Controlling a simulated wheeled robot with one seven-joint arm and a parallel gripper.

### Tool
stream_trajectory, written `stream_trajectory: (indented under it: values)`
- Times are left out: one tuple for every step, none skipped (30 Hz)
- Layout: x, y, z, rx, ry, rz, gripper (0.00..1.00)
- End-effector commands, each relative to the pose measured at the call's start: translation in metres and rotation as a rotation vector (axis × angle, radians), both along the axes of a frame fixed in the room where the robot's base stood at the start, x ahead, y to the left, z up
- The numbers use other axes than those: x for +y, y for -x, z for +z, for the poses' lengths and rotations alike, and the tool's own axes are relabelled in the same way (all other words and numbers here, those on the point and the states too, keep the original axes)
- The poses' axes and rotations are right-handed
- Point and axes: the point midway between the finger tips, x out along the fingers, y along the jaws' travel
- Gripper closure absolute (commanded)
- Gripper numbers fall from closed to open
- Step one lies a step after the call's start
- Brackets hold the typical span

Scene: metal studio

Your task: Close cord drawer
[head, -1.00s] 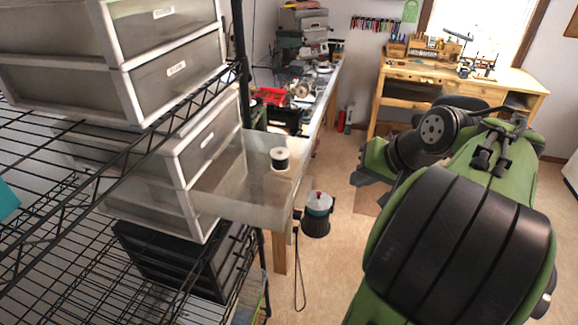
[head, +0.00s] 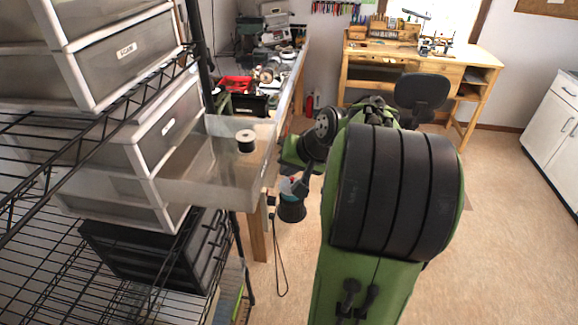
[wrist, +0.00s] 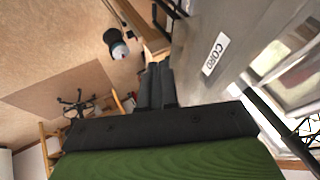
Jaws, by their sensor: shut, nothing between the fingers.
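The cord drawer (head: 215,190) is a translucent drawer pulled out of the white-framed unit on the wire rack. A spool (head: 245,141) of dark cord with white ends stands in it. In the wrist view, the drawer's front carries a white CORD label (wrist: 215,54). My gripper (wrist: 154,72) is shut and empty, its black fingers beside that front. I cannot tell whether they touch it. In the head view my green and black arm is right of the drawer, and its own bulk hides much of the gripper.
A black wire shelf (head: 50,245) holds the drawer units, with a black unit (head: 160,250) below. A cluttered workbench (head: 287,88) stands behind the drawer. Open floor lies to the right.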

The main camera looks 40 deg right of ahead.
Motion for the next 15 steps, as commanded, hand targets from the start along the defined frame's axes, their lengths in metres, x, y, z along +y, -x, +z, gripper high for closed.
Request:
stream_trajectory:
  values:
    - [0.0,0.0,0.0,0.0,0.0,0.0,1.0]
    - [0.0,0.0,0.0,0.0,0.0,0.0,1.0]
    - [0.0,0.0,0.0,0.0,0.0,0.0,1.0]
    - [0.001,-0.001,0.0,0.0,0.001,0.001,1.0]
    - [0.001,-0.001,0.0,0.0,-0.001,0.002,1.0]
    - [0.003,-0.003,0.0,0.0,0.0,0.002,1.0]
    - [0.004,-0.005,0.0,0.0,0.001,0.003,1.0]
    - [0.006,-0.007,0.0,-0.001,0.0,0.004,1.0]
    - [0.009,-0.011,0.0,0.0,0.0,0.005,1.0]
    - [0.011,-0.014,0.0,0.0,0.0,0.005,1.0]
    - [0.014,-0.017,0.0,0.0,0.0,0.007,1.0]
    - [0.019,-0.023,0.0,0.0,0.0,0.007,1.0]
    - [0.023,-0.028,0.0,-0.001,0.001,0.009,1.0]
    - [0.026,-0.033,0.0,-0.001,0.001,0.009,1.0]
    - [0.032,-0.039,-0.001,-0.001,0.001,0.009,1.0]
